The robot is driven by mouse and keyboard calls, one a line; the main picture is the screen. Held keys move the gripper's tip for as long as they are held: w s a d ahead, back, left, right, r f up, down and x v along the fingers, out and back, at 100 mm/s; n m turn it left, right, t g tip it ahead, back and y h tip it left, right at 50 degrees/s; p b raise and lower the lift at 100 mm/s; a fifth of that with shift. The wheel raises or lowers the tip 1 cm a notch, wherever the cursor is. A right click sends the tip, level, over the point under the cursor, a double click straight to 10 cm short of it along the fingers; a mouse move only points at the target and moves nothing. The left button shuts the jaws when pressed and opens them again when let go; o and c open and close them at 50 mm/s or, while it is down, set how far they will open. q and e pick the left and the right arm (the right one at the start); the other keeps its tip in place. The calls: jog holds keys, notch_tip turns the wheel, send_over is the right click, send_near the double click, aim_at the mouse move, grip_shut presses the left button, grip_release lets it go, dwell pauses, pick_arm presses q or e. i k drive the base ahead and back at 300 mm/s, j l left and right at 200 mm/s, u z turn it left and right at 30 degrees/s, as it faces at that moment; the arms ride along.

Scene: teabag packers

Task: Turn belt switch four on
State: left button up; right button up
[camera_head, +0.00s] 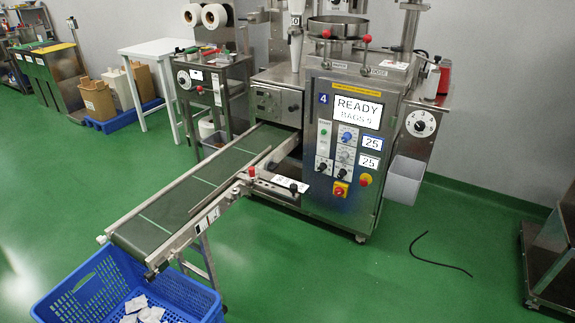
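The steel packing machine (312,205) with a blue number 4 plate (323,98) stands in the centre. Its screen (358,113) reads READY, BAGS 5. A white-labelled plate with a dark knob (291,184) sits on the side of the conveyor belt (195,185), near the machine. Two dark knobs, a left one (322,166) and a right one (341,173), sit low on the front panel. The labels are too small to read, so I cannot tell which is the belt switch or its position. Neither of my grippers is in view.
A blue crate (75,300) with white teabags (140,309) stands under the belt's near end. A black cable (440,261) lies on the open green floor at right.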

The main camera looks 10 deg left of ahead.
aim_at(272, 167)
jog(key=i+l, duration=0.2)
jog(key=l, duration=0.2)
jog(key=i+l+u, duration=0.15)
jog(key=l, duration=0.2)
jog(key=i+l, duration=0.25)
jog(key=l, duration=0.15)
jog(key=i+l+u, duration=0.15)
jog(key=l, duration=0.25)
jog(key=i+l, duration=0.2)
jog(key=l, duration=0.2)
jog(key=i+l+u, duration=0.15)
jog(key=l, duration=0.3)
jog(key=i+l, duration=0.2)
jog(key=l, duration=0.2)
jog(key=i+l+u, duration=0.15)
jog(key=l, duration=0.3)
